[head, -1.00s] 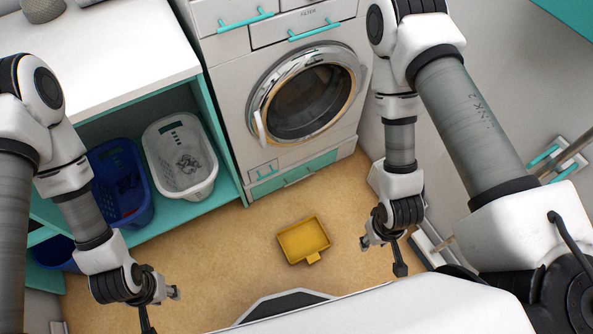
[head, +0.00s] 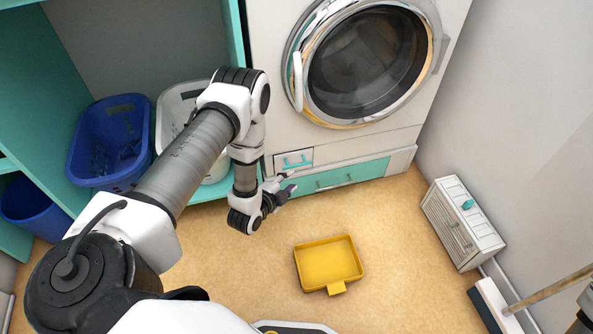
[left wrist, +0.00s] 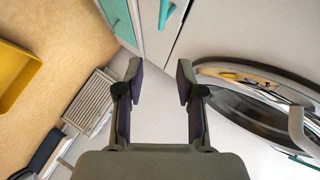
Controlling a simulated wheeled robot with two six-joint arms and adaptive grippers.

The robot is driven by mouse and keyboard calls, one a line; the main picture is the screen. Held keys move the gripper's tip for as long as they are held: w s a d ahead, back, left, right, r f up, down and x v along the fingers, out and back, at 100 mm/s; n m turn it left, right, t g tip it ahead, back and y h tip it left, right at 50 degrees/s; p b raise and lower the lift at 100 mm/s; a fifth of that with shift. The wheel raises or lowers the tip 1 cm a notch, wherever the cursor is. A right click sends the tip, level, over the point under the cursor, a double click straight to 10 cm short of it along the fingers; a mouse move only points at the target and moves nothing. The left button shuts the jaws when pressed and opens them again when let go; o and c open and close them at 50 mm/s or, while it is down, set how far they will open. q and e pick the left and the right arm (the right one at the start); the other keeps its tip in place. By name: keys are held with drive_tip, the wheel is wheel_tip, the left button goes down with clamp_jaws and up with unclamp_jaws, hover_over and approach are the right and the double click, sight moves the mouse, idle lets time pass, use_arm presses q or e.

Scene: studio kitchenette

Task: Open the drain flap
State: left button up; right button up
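The drain flap (head: 307,155) is a small pale panel low on the left of the washer front, with a teal handle (head: 290,163). It looks shut. My left gripper (head: 286,186) is just below and in front of it, near the floor. The left wrist view shows its two fingers (left wrist: 160,82) spread apart with nothing between them. A teal handle (left wrist: 167,13) shows beyond the fingertips at the top, apart from them. My right gripper is out of view.
The round washer door (head: 366,65) is above the flap, and a teal panel (head: 350,173) is to its right. A yellow tray (head: 329,264) lies on the floor. Laundry baskets (head: 110,142) stand at left. A slatted white unit (head: 462,222) is at the right wall.

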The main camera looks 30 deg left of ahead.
sight(295, 165)
use_arm(q)
drive_tip(key=w+a+f+m+t+b, duration=0.1)
drive_tip(key=w+f+b, duration=0.1)
drive_tip(key=w, duration=0.1)
drive_tip(key=w+a+f+m+t+b, duration=0.1)
drive_tip(key=w+a+f+b, duration=0.1)
drive_tip(key=w+b, duration=0.1)
drive_tip(key=w+a+f+m+b, duration=0.1)
drive_tip(key=w+f+b, duration=0.1)
drive_tip(key=w+b, duration=0.1)
drive_tip(key=shift+w+a+t+y, duration=0.15)
drive_tip(key=shift+w+t+y, duration=0.2)
drive_tip(key=shift+t+y, duration=0.05)
drive_tip(key=shift+w+r, duration=0.1)
drive_tip(key=shift+w, duration=0.05)
clamp_jaws()
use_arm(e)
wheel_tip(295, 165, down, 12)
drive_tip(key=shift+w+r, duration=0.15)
